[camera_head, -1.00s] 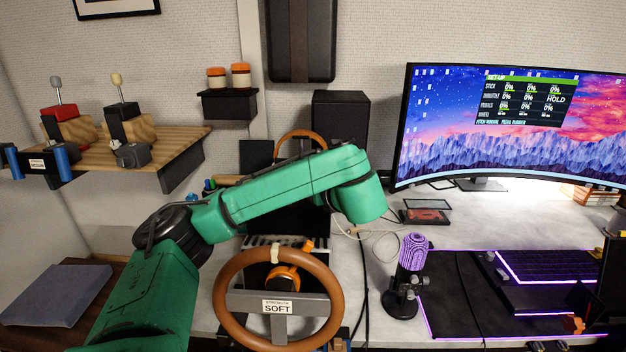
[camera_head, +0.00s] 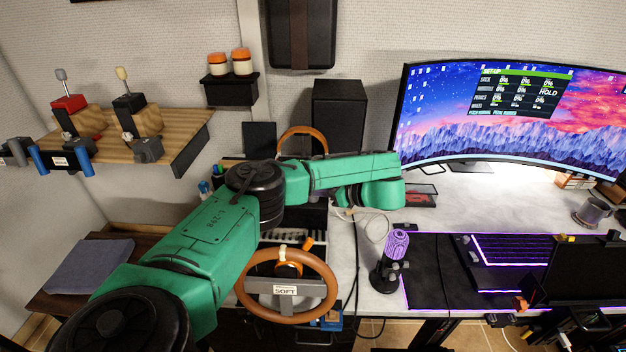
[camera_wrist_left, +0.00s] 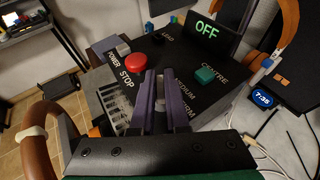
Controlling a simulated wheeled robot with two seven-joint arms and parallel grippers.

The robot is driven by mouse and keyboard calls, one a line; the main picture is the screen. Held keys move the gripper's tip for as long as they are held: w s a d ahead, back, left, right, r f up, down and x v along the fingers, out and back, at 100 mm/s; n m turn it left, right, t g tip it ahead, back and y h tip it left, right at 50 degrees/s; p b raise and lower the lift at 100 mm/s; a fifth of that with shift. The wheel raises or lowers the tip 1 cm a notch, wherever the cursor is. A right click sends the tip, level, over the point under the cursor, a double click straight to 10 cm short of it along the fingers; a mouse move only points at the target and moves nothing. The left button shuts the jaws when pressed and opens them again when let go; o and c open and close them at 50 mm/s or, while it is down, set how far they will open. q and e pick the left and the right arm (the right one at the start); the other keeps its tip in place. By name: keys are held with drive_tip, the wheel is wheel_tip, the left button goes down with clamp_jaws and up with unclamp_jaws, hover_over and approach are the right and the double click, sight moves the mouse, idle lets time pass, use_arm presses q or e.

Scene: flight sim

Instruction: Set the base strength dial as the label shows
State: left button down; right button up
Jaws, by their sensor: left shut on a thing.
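In the left wrist view a black panel (camera_wrist_left: 212,88) carries a red STOP button (camera_wrist_left: 135,62), a green CENTRE button (camera_wrist_left: 204,75) and a display reading OFF (camera_wrist_left: 207,30). The words MEDIUM and FIRM are printed beside my fingers. My left gripper (camera_wrist_left: 163,78) reaches down to the panel between the two buttons and is shut on the dial, which the fingers hide, so its setting cannot be read. In the head view my left arm covers the panel. A label reading SOFT (camera_head: 285,291) is on the brown steering wheel (camera_head: 327,272). My right gripper is not in view.
The steering wheel stands in front of my forearm; its rim also shows in the left wrist view (camera_wrist_left: 36,140). A wooden shelf (camera_head: 165,150) with levers is at left. A monitor (camera_head: 500,120) stands behind the keyboard.

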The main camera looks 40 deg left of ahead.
use_arm(q)
drive_tip(key=shift+s+d+f, duration=0.15)
drive_tip(key=shift+f, duration=0.2)
drive_tip(key=c, duration=0.9)
unclamp_jaws()
drive_tip(key=shift+s, duration=0.1)
drive_tip(key=shift+o, duration=0.2)
